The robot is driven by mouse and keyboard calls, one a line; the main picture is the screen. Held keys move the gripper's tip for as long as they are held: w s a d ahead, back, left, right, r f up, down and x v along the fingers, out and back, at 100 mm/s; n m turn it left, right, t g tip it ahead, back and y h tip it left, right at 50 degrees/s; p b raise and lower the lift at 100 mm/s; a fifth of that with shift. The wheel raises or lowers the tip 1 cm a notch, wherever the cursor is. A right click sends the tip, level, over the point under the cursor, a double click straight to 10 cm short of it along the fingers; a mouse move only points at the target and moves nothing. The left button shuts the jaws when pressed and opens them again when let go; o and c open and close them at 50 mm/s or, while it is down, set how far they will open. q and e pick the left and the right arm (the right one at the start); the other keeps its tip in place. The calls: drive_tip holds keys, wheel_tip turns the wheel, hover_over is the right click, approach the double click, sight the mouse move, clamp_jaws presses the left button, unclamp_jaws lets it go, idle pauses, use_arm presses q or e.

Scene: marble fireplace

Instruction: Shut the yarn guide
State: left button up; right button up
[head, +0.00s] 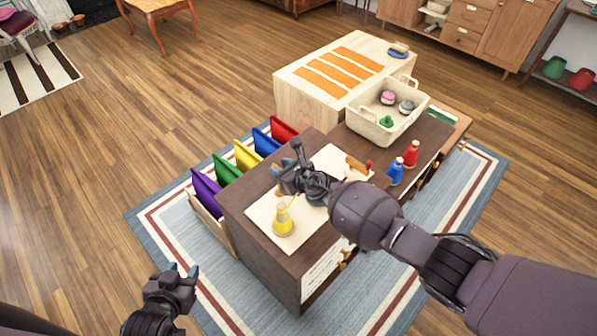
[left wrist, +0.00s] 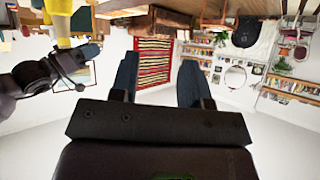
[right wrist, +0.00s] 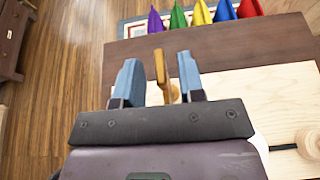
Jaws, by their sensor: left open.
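The yarn guide (right wrist: 160,72) appears in the right wrist view as two upright wooden pieces on a pale board, with a narrow gap at their tops. It stands between the spread fingers of my right gripper (right wrist: 160,78). The piece on the right is close to the right finger; whether they touch I cannot tell. In the head view my right gripper (head: 286,160) is over the pale board (head: 262,212) and hides the guide. A yellow yarn cone (head: 283,217) stands on this board. My left gripper (head: 183,269) is open and empty, low and left of the cabinet.
A cream basket (head: 368,124) stands behind. Coloured panels (head: 228,168) stand in a rack along the left side. Rug and floor around my left gripper are clear.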

drive_tip(key=shift+s+d+r, duration=0.25)
drive_tip(key=shift+s+d, duration=0.05)
drive_tip(key=shift+s, duration=0.05)
drive_tip(key=shift+s+d+r, duration=0.15)
drive_tip(key=shift+s+d, duration=0.35)
use_arm(q)
drive_tip(key=shift+s+p, duration=0.35)
drive_tip(key=shift+s, duration=0.15)
use_arm(e)
drive_tip(key=v, duration=0.6)
drive_tip(key=shift+d+r, duration=0.15)
